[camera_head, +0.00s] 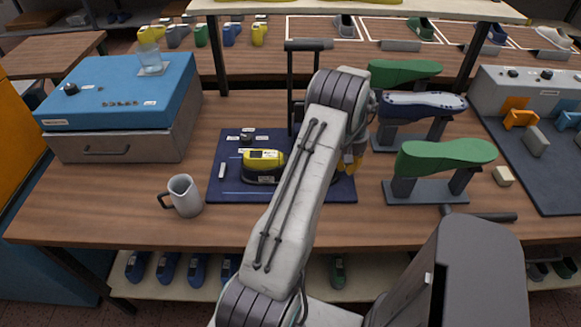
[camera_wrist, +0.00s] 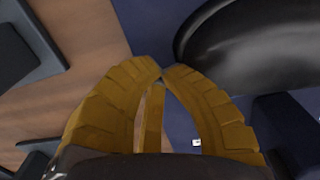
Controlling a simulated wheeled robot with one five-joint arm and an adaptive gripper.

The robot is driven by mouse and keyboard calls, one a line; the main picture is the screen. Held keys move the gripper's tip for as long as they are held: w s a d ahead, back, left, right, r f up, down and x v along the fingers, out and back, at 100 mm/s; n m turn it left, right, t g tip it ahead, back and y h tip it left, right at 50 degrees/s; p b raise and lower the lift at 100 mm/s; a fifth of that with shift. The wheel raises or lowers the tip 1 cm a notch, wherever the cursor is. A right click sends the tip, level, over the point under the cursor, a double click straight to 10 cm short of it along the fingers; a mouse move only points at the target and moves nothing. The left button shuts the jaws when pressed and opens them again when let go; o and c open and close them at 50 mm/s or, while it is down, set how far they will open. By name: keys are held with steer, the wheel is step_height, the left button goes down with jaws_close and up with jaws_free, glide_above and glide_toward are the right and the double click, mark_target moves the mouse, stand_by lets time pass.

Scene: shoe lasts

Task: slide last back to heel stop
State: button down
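A yellow last (camera_head: 262,158) with a dark lower part lies on a dark blue mat (camera_head: 230,191) on the bench. My arm hides what lies to its right. A small pale upright bar (camera_head: 222,170) stands on the mat left of the last; I cannot tell whether it is the heel stop. My gripper (camera_head: 350,164) is over the mat's right side, partly hidden by my arm. In the wrist view my yellow fingers (camera_wrist: 163,71) meet at their tips with nothing seen between them. A glossy black rounded form (camera_wrist: 250,45), perhaps part of the last, lies just beyond and right of the tips.
Green lasts (camera_head: 445,154) and a dark blue last (camera_head: 422,105) stand on grey stands at the right. A grey mug (camera_head: 184,196) stands at the front left, near a blue-topped box (camera_head: 120,92). A dark upright post (camera_head: 303,85) rises behind the mat. Bare wood lies around the mug.

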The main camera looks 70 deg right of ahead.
steer(key=shift+f+b, duration=0.3)
steer(key=shift+f, duration=0.25)
steer(key=shift+r, duration=0.4)
steer(key=shift+w+a, duration=0.1)
steer(key=shift+w, duration=0.15)
stand_by(0.4)
steer(key=shift+w+a+b, duration=0.25)
steer(key=shift+w+a, duration=0.15)
steer(key=shift+w, duration=0.6)
steer(key=shift+w+a+b, duration=0.25)
steer(key=shift+w+a, duration=0.2)
steer(key=shift+w, duration=0.5)
steer(key=shift+w+a+b, duration=0.25)
steer(key=shift+w+a, duration=0.15)
steer(key=shift+w, duration=0.75)
steer(key=shift+s, duration=0.2)
steer(key=shift+s+d, duration=0.35)
steer(key=shift+s, duration=0.4)
steer(key=shift+r+p, duration=2.7)
steer(key=shift+r, duration=1.35)
